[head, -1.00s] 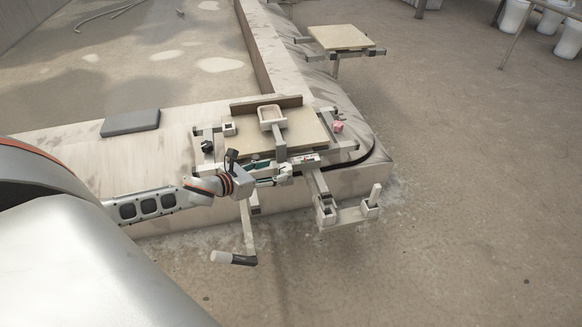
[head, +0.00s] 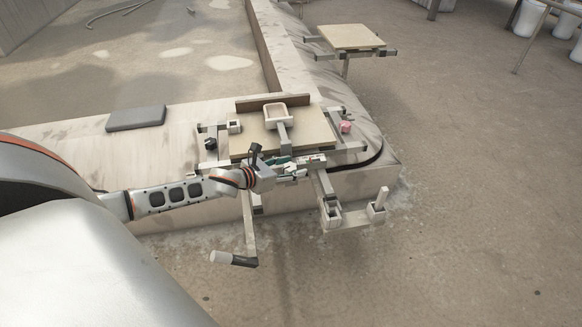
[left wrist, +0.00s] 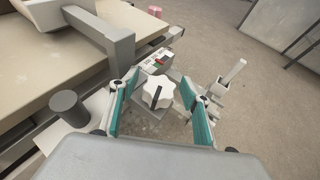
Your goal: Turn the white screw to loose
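The white screw (left wrist: 158,92) is a star-shaped knob with a dark bar across its middle, seen in the left wrist view. My left gripper (left wrist: 160,80) is open, with one teal-padded finger on each side of the screw. Gaps show between the pads and the knob, and I cannot tell how deep the fingers reach around it. In the head view my left gripper (head: 290,167) is at the front edge of the board fixture, and the screw is too small and covered to make out. My right gripper is not in view.
A small panel with red and green marks (left wrist: 154,62) lies just beyond the screw. A dark round knob (left wrist: 69,106) stands left of the left finger. An upright peg on a bracket (head: 381,200) is to the right. A crank handle (head: 233,259) hangs below in front.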

